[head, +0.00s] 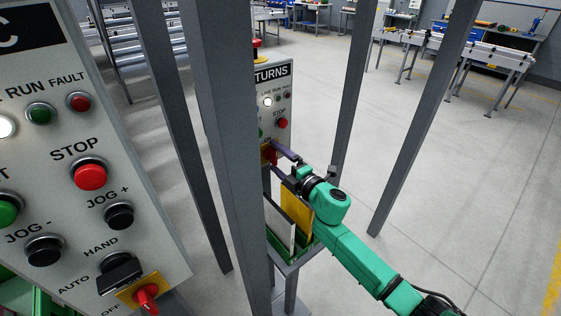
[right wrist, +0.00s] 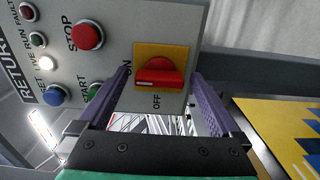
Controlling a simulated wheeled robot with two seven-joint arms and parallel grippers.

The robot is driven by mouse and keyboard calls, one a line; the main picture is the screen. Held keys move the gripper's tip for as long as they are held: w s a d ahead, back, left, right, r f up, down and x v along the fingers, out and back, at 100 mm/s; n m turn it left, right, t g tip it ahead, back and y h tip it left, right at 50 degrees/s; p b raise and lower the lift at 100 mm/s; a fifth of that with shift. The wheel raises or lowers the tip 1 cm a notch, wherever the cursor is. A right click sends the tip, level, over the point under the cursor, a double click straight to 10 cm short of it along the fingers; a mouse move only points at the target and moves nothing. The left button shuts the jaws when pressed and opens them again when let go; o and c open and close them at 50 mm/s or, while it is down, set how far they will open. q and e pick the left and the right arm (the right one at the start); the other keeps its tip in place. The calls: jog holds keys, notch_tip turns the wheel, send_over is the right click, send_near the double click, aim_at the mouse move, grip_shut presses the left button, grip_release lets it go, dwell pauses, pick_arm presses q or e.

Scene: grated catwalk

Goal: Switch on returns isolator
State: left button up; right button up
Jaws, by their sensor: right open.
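The returns isolator is a red rotary handle on a yellow plate, low on the grey RETURNS panel (head: 284,85). In the right wrist view the isolator handle (right wrist: 160,80) lies level across the picture, its left end towards the ON label; OFF is below the plate. The isolator also shows partly in the head view (head: 269,153), behind the fingers. My right gripper (head: 277,158) is open at the panel. In the right wrist view its purple fingers (right wrist: 160,88) stand either side of the handle, with visible gaps. My left gripper is out of view.
RETURNS stop (right wrist: 88,36) and start (right wrist: 95,91) buttons sit close to the left finger. A nearer panel (head: 75,130) has its own red isolator (head: 146,295). Grey posts (head: 225,130) stand between. A yellow-and-white item (head: 296,215) sits below my gripper. Open floor lies right.

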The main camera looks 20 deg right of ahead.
jog(key=b+v, duration=0.3)
jog(key=v, duration=1.1)
jog(key=shift+a+f, duration=0.1)
jog(key=shift+f, duration=0.05)
jog(key=shift+s, duration=0.3)
